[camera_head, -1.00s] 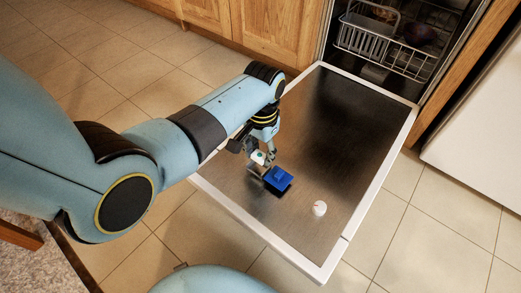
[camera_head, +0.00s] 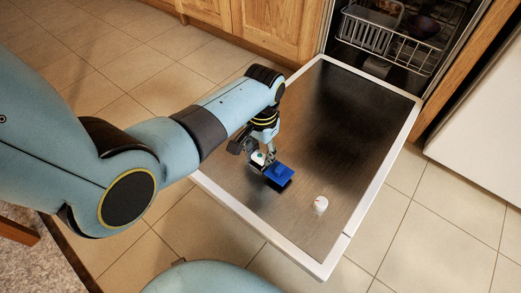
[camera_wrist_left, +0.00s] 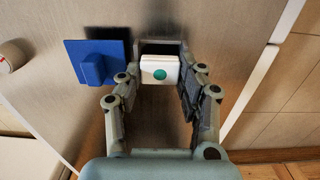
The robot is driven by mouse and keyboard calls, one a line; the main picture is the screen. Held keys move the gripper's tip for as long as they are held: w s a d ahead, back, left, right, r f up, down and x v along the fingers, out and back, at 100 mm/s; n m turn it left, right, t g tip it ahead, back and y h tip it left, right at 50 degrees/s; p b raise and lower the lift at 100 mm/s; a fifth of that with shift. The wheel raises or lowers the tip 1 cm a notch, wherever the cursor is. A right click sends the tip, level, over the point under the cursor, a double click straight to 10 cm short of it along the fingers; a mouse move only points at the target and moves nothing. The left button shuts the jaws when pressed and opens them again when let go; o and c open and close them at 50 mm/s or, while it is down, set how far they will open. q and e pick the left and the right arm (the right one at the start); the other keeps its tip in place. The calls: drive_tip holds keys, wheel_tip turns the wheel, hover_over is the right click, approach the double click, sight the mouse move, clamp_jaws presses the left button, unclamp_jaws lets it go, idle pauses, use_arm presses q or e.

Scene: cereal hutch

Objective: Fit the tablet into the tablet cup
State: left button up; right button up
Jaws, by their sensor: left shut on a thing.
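The tablet (camera_wrist_left: 160,72) is a small white block with a green dot. My left gripper (camera_wrist_left: 159,80) is shut on it and holds it at its fingertips; the tablet also shows in the head view (camera_head: 258,158). The tablet cup (camera_wrist_left: 160,46) is a dark recess with a pale rim in the open dishwasher door, just beyond the tablet in the wrist view and partly hidden by it. Its blue lid (camera_wrist_left: 98,62) lies open beside it, left in the wrist view; the lid also shows in the head view (camera_head: 279,174). My right gripper is not in view.
The lowered dishwasher door (camera_head: 345,110) is mostly bare metal with a white edge. The rack with a basket (camera_head: 368,30) is inside the machine. Wooden cabinets stand behind.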

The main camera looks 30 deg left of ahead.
use_arm(q)
drive_tip(key=shift+s+f, duration=0.3)
drive_tip(key=shift+f, duration=0.05)
idle(1.1)
drive_tip(key=o, duration=0.9)
drive_tip(key=shift+w+r, duration=0.1)
drive_tip(key=shift+r, duration=0.05)
drive_tip(key=shift+r, duration=0.3)
wheel_tip(320, 180, up, 11)
drive_tip(key=shift+w+r, duration=0.1)
drive_tip(key=shift+w, duration=0.05)
